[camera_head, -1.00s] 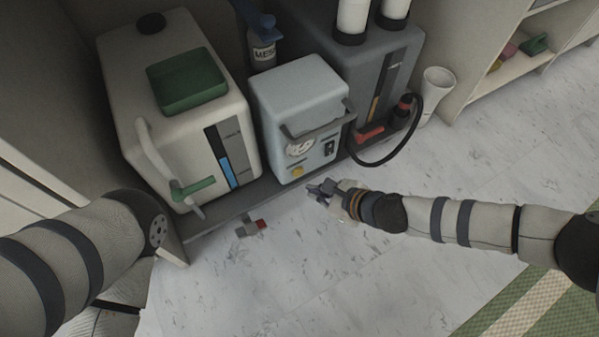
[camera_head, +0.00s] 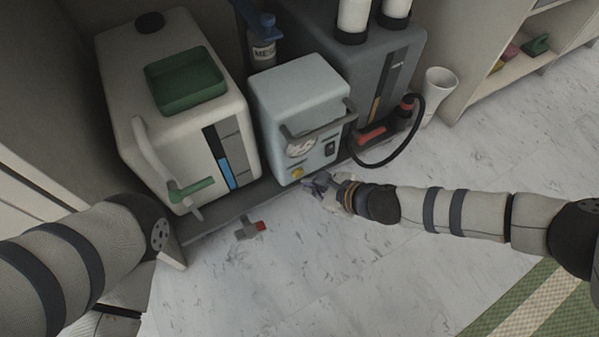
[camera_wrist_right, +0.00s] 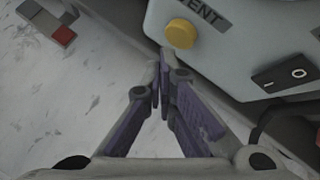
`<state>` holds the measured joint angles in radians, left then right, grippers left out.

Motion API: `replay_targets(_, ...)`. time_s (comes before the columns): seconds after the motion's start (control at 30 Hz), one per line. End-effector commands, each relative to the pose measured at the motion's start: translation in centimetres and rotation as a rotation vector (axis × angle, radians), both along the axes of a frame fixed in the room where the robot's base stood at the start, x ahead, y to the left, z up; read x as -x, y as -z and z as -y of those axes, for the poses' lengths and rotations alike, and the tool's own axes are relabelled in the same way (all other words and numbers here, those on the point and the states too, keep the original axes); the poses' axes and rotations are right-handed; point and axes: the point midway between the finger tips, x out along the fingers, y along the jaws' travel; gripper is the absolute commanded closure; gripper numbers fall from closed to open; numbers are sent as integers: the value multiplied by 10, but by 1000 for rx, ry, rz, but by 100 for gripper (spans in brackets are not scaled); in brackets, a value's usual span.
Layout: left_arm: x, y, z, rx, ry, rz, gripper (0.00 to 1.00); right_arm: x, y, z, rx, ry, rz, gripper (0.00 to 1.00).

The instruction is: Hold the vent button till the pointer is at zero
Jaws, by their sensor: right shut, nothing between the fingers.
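The yellow vent button (camera_head: 297,172) is low on the front of the pale blue-grey box (camera_head: 300,85). It also shows in the right wrist view (camera_wrist_right: 181,33), under a label ending in "ENT". The round dial (camera_head: 301,147) sits above it, partly behind a handle bar; its pointer is too small to read. My right gripper (camera_head: 313,181) is shut and empty, just right of and below the button. In the wrist view its fingertips (camera_wrist_right: 160,58) are close below the button, with a small gap seen. My left gripper is out of view; only my left arm shows.
A black rocker switch (camera_head: 330,148) is right of the dial. A white tank (camera_head: 110,90) stands left, and a dark grey machine (camera_head: 400,60) with a black hose (camera_head: 420,125) right. A grey and red piece (camera_head: 250,229) lies on the floor.

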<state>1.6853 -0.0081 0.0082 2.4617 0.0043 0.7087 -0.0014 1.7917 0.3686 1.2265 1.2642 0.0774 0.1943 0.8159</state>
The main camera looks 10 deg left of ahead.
Motion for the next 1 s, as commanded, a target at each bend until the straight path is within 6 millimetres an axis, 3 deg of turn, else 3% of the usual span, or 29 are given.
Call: replay_targets(1.0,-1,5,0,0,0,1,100,-7,0,-5,0,-1,-1,100)
